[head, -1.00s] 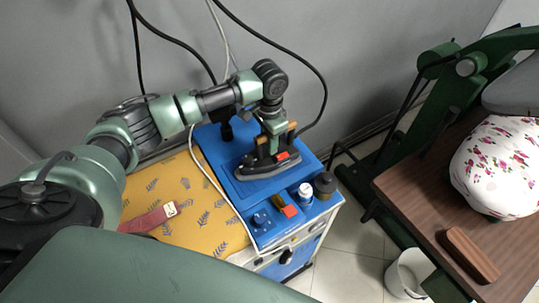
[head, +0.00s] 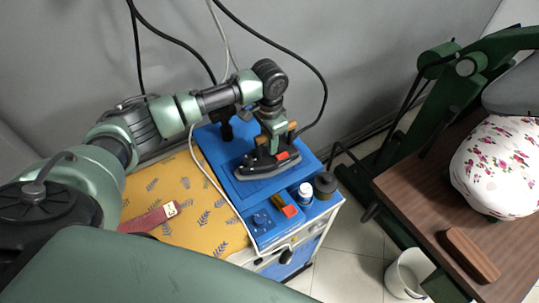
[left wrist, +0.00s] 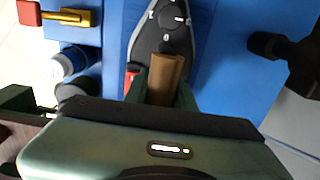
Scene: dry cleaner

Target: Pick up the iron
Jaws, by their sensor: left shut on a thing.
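The iron (head: 268,164) is dark grey with a wooden handle and a red part. It sits on the raised blue pad of the blue station, or very close to it; I cannot tell if there is a gap. My left gripper (head: 274,141) reaches down from above and is shut on the iron's handle. In the left wrist view the wooden handle (left wrist: 166,78) lies between the two green fingers, with the grey iron body (left wrist: 170,32) beyond it. My right gripper is not in view.
The blue station (head: 328,197) carries a white bottle (head: 305,192), a dark round container (head: 325,184) and a red-tipped valve (head: 290,211) near its front. A yellow patterned board (head: 180,215) lies left. A green press with a wooden table (head: 420,190) stands right. Cables hang behind.

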